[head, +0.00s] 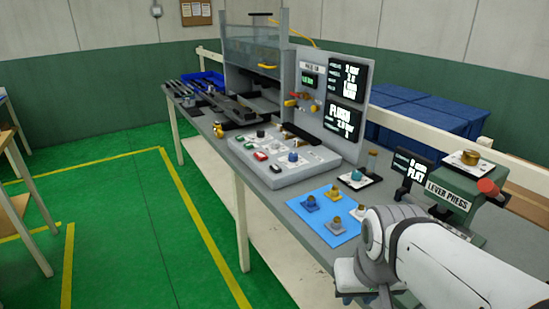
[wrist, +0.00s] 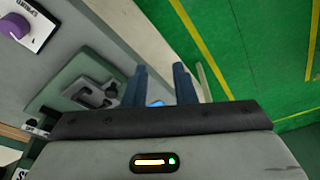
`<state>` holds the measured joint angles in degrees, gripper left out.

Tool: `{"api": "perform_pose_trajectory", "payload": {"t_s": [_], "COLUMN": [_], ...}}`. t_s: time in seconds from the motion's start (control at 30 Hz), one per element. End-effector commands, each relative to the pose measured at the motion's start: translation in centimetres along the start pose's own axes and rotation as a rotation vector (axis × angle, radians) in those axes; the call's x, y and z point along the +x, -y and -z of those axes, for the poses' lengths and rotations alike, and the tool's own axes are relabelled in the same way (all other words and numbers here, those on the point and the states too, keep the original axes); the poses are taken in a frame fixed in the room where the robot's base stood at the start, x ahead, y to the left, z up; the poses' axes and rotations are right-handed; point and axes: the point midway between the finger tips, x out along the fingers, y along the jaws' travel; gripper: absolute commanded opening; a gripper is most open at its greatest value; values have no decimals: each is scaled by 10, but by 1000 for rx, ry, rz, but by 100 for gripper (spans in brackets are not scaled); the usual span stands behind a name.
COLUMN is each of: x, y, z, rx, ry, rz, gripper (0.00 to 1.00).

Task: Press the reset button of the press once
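A tall grey press with a clear guard (head: 255,50) stands at the far end of the bench. In front of it, a sloped grey control box (head: 310,168) carries several small buttons, among them a red one (head: 275,169), and a blue knob (head: 293,157). I cannot read which button is the reset. A green lever press (head: 452,190) with a red-ended handle stands at the right. My gripper (head: 358,299) is low at the bench's front edge, partly hidden by my arm and apart from the control box. In the wrist view its two dark blue fingers (wrist: 160,85) are apart and empty.
A blue mat (head: 324,224) with several small knobbed parts lies between the control box and my arm. Display panels (head: 346,95) stand behind the box. A purple knob (wrist: 15,27) shows in the wrist view. The green floor (head: 110,220) left of the bench is clear.

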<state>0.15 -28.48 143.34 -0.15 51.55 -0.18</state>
Motion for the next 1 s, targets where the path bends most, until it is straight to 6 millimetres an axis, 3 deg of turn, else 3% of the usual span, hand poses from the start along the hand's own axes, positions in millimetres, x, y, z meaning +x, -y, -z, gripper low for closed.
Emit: {"api": "perform_pose_trajectory", "payload": {"t_s": [0.3,1.0], "x": [0,0], "y": [0,0], "z": [0,0], "rx": [0,0], "ry": [0,0], "rz": [0,0], "gripper": [0,0]}}
